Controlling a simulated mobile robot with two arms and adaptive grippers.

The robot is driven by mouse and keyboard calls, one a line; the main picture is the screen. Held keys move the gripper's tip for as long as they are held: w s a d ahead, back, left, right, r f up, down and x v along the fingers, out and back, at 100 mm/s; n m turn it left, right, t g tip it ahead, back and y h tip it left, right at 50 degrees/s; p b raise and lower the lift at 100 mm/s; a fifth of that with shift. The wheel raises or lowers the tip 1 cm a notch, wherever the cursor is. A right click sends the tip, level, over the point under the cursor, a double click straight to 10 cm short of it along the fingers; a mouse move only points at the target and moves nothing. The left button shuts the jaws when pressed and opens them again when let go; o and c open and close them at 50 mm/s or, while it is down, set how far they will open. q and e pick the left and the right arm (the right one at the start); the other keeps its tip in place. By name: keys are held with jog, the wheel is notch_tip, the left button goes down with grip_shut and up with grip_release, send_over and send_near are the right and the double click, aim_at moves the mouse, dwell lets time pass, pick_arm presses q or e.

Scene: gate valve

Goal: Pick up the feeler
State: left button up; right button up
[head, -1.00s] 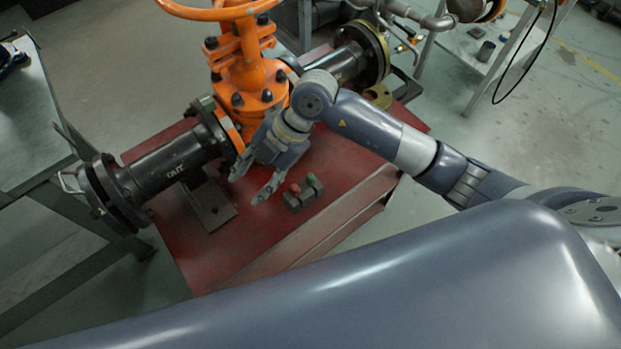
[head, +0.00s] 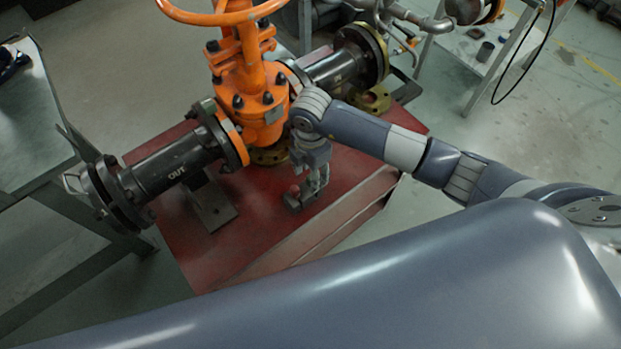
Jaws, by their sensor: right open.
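My right gripper (head: 314,190) reaches down over a small dark grey block (head: 292,203) on the red bench. Its open fingers are around or just beside the right part of the block; I cannot tell if they touch anything. A small red-topped piece (head: 294,189) shows on the block, left of the fingers. The green-topped piece is hidden behind the gripper. I cannot tell which of these small pieces is the feeler. My left gripper is out of view.
The orange gate valve (head: 250,88) with its black pipe (head: 175,168) stands close behind and left of my right gripper. The red bench (head: 240,240) is clear in front. A grey table (head: 35,120) stands at the left.

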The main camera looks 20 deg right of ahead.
aim_at(310, 177)
jog(key=shift+f, duration=1.55)
grip_shut()
notch_tip(310, 177, up, 10)
jog(key=shift+r+b, duration=0.1)
jog(key=shift+b, duration=0.4)
notch_tip(310, 177, down, 8)
jog(key=b, duration=0.6)
jog(key=shift+w, duration=0.1)
jog(key=shift+r+p, duration=1.7)
jog(key=shift+r, duration=0.7)
